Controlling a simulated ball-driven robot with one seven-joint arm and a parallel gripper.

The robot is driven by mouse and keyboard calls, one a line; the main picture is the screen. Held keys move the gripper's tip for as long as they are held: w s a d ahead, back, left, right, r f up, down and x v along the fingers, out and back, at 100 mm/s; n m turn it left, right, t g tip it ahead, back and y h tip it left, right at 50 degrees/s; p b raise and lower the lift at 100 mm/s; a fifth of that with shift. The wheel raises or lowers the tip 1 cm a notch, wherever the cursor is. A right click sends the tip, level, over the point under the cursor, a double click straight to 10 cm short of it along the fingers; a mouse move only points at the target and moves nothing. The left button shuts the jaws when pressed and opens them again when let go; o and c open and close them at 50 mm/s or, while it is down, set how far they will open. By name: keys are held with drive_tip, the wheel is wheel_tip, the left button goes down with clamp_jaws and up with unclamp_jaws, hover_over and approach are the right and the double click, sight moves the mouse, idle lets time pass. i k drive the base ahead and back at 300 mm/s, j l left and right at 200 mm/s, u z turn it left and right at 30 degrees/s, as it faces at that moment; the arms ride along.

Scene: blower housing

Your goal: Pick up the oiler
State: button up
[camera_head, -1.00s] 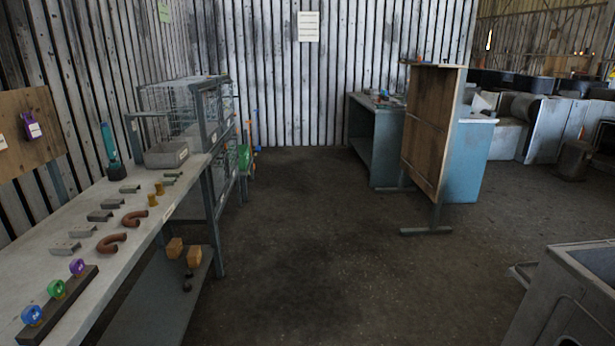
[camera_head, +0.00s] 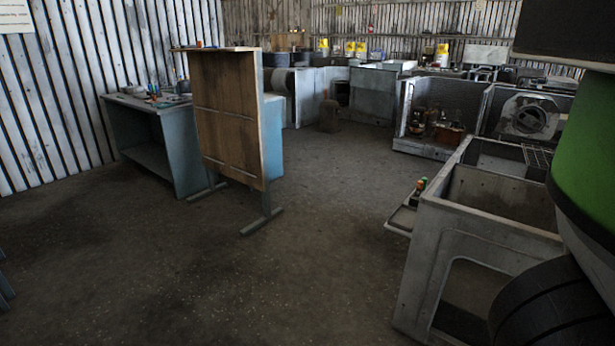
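I cannot make out an oiler with certainty in the camera_head view. Several small items lie on the blue-grey workbench (camera_head: 171,139) at the left, too small to identify. More small dark and brown items sit in an open grey bay (camera_head: 443,124) at the right, also unclear. My gripper is not in view, so its state does not show.
A wooden board (camera_head: 231,113) on a metal stand is beside the workbench. A grey open-topped housing (camera_head: 485,236) fills the lower right. A large green and black rounded shape, which I cannot identify, covers the right edge.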

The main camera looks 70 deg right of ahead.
sight(420, 183)
drive_tip(key=z, duration=0.45)
drive_tip(key=i+z, duration=0.1)
drive_tip(key=z, duration=0.35)
drive_tip(key=j+z, duration=0.1)
drive_tip(key=z, duration=0.35)
drive_tip(key=i+j+z, duration=0.1)
drive_tip(key=z, duration=1.25)
drive_tip(key=i+j, duration=0.2)
drive_tip(key=i, duration=0.25)
drive_tip(key=i+j, duration=0.2)
drive_tip(key=i, duration=0.2)
drive_tip(key=i+j+u, duration=0.15)
drive_tip(key=i+j, duration=0.55)
drive_tip(key=i+l, duration=0.15)
drive_tip(key=i, duration=0.25)
drive_tip(key=i+l+u, duration=0.1)
drive_tip(key=i, duration=0.3)
